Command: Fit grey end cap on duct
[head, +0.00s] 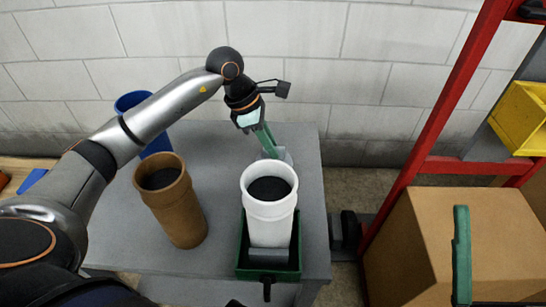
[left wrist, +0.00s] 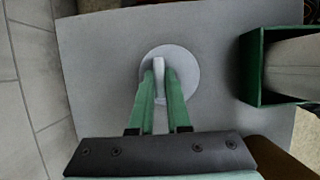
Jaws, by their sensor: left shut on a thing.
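My left gripper (head: 270,148) is shut on the upright tab of the grey end cap (head: 284,158), a round disc near the table's back edge. In the left wrist view the cap (left wrist: 187,72) lies below the green fingers (left wrist: 158,76); I cannot tell whether it touches the table. The white duct (head: 268,228) stands in a green holder (head: 241,266), open end up with a dark inside, in front of the cap and apart from it. Its side shows in the left wrist view (left wrist: 295,68). One green finger of my right gripper (head: 462,255) shows at the right; its opening is unclear.
A brown duct (head: 180,213) stands on the grey table (head: 222,165) left of the white one. A blue container (head: 157,146) is behind it, partly hidden by my left arm. A red frame (head: 425,130), a cardboard box (head: 405,240) and a yellow bin (head: 520,118) are at right.

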